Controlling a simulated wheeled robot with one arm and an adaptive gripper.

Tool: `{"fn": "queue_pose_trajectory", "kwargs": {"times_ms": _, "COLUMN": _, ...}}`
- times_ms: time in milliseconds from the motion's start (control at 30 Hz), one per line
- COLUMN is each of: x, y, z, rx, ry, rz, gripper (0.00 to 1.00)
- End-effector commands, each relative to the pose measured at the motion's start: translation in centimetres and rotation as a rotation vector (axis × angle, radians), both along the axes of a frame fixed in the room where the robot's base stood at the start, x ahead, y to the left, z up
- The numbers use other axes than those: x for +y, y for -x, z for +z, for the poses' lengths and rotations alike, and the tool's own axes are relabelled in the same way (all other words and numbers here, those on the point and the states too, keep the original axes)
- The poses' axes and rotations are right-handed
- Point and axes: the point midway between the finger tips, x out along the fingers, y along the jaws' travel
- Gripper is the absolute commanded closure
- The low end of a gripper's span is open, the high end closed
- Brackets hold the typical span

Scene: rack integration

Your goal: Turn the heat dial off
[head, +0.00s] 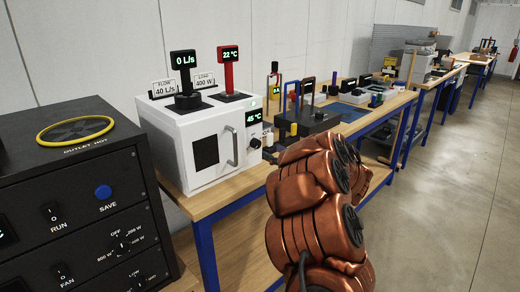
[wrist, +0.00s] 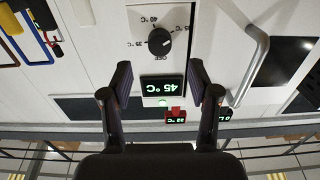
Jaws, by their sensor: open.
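The white box (head: 205,170) stands on the wooden bench. Its front carries a black dial (wrist: 159,41), marked OFF, 35 °C, 40 °C and 45 °C, which also shows in the head view (head: 255,143). The wrist view shows it upside down; the dial's pointer is too small to read surely. A display (wrist: 162,87) beside the dial reads 45 °C. My gripper (wrist: 160,80) is open and empty, facing the panel. Its fingertips lie either side of the display in the picture, with the dial just beyond them. Contact with the panel cannot be told. In the head view my arm mostly hides the gripper.
A bar handle (wrist: 250,65) stands out from the box beside the dial. A black rack (head: 70,190) at left has its own dial (head: 122,245) marked OFF and in watts. Tools and a dark block (head: 308,121) crowd the bench to the right. The floor at right is clear.

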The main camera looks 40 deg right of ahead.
Motion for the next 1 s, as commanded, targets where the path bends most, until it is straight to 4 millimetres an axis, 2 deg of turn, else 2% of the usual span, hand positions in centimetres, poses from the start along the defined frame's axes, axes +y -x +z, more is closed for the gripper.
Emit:
{"fn": "queue_pose_trajectory", "kwargs": {"times_ms": 300, "x": 0.0, "y": -4.6, "z": 0.1, "rx": -0.001, "ry": 0.001, "rz": 0.003, "gripper": 0.39}}
{"fn": "queue_pose_trajectory", "kwargs": {"times_ms": 500, "x": -0.1, "y": -6.5, "z": 0.1, "rx": 0.001, "ry": 0.002, "rz": -0.002, "gripper": 0.39}}
{"fn": "queue_pose_trajectory", "kwargs": {"times_ms": 867, "x": -0.1, "y": -7.0, "z": 0.0, "rx": 0.001, "ry": 0.001, "rz": -0.003, "gripper": 0.39}}
{"fn": "queue_pose_trajectory", "kwargs": {"times_ms": 1000, "x": -0.2, "y": -7.0, "z": 0.0, "rx": 0.001, "ry": 0.001, "rz": -0.003, "gripper": 0.52}}
